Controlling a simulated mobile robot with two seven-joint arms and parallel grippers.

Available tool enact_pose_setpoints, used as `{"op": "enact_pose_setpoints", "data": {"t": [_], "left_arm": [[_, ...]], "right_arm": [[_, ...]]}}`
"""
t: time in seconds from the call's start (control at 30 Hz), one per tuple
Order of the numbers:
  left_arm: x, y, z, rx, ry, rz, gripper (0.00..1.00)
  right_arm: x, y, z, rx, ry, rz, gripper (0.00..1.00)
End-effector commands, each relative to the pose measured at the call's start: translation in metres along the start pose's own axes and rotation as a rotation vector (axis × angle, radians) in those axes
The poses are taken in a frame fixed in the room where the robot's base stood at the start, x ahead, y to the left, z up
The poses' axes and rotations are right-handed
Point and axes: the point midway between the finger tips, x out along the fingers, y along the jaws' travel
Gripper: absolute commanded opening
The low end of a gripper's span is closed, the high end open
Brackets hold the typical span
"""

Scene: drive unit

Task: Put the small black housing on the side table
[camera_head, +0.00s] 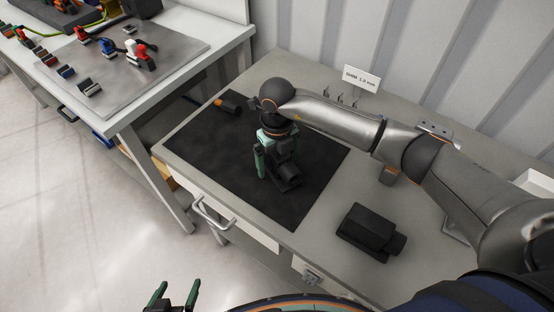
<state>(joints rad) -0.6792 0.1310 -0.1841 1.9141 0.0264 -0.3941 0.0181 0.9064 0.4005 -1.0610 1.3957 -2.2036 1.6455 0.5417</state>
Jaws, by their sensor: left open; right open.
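A small black housing (289,180) rests on the black mat (215,150) on the grey-topped table (330,210). My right gripper (274,166) points down at the housing with its green fingers apart. One finger is beside the housing on the left; the other is partly hidden, so I cannot tell whether they touch it. A larger black block with a round end (368,230) lies on the bare tabletop to the right. My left gripper (175,294) is open and empty at the bottom edge, in front of the table. Which table is the side table is not marked.
A white bench (190,70) at upper left holds a metal plate (120,75) with several connectors. A black and orange cylinder (230,104) lies at the mat's far left. A sign reading SHIM 1.0 mm (361,79) stands at the back. Bare tabletop shows around the larger block.

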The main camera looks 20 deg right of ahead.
Motion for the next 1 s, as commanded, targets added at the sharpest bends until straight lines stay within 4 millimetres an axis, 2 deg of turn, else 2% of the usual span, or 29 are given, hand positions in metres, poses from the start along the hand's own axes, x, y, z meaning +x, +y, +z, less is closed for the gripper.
{"op": "enact_pose_setpoints", "data": {"t": [0.17,0.4,0.6,0.77,1.0], "left_arm": [[0.001,0.000,0.000,0.000,0.001,0.000,0.90],[0.004,0.000,0.005,0.000,0.001,0.000,0.90],[0.006,-0.001,0.007,0.000,0.000,0.000,0.90],[0.007,-0.001,0.007,0.000,0.000,0.000,0.90],[0.007,-0.001,0.007,0.000,0.000,0.000,0.90]], "right_arm": [[-0.024,0.000,0.001,-0.002,-0.006,0.000,1.00],[-0.077,0.000,0.001,-0.002,-0.006,-0.001,1.00],[-0.110,0.000,0.001,0.000,-0.004,0.000,1.00],[-0.121,0.000,0.000,0.000,-0.002,0.001,1.00],[-0.122,0.000,0.000,0.000,-0.001,0.001,1.00]]}}
